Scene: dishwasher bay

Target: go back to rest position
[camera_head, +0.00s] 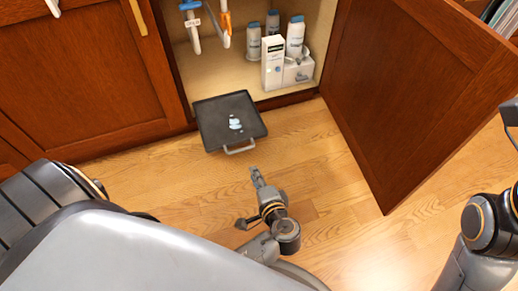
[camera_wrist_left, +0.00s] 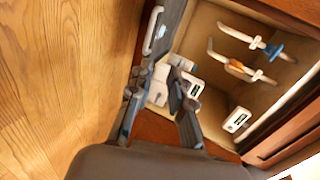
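My left gripper (camera_head: 255,172) is over the wood floor in the head view, below a dark tray and apart from it. In the left wrist view its two fingers (camera_wrist_left: 160,78) stand apart with nothing held between them. My right arm (camera_head: 480,225) shows at the right edge of the head view; its gripper is not visible. The dark square tray (camera_head: 212,118) has a light metal handle and small pale pieces on it, and sits at the open cabinet's front edge. The tray (camera_wrist_left: 172,25) also shows at the top of the left wrist view.
The open cabinet (camera_head: 240,75) holds white bottles (camera_head: 295,38), a white box (camera_head: 273,62) and pipes (camera_head: 224,25). Its brown door (camera_head: 400,90) swings out on the right. Closed cabinet doors (camera_head: 75,75) stand on the left. The floor (camera_head: 330,170) between is clear.

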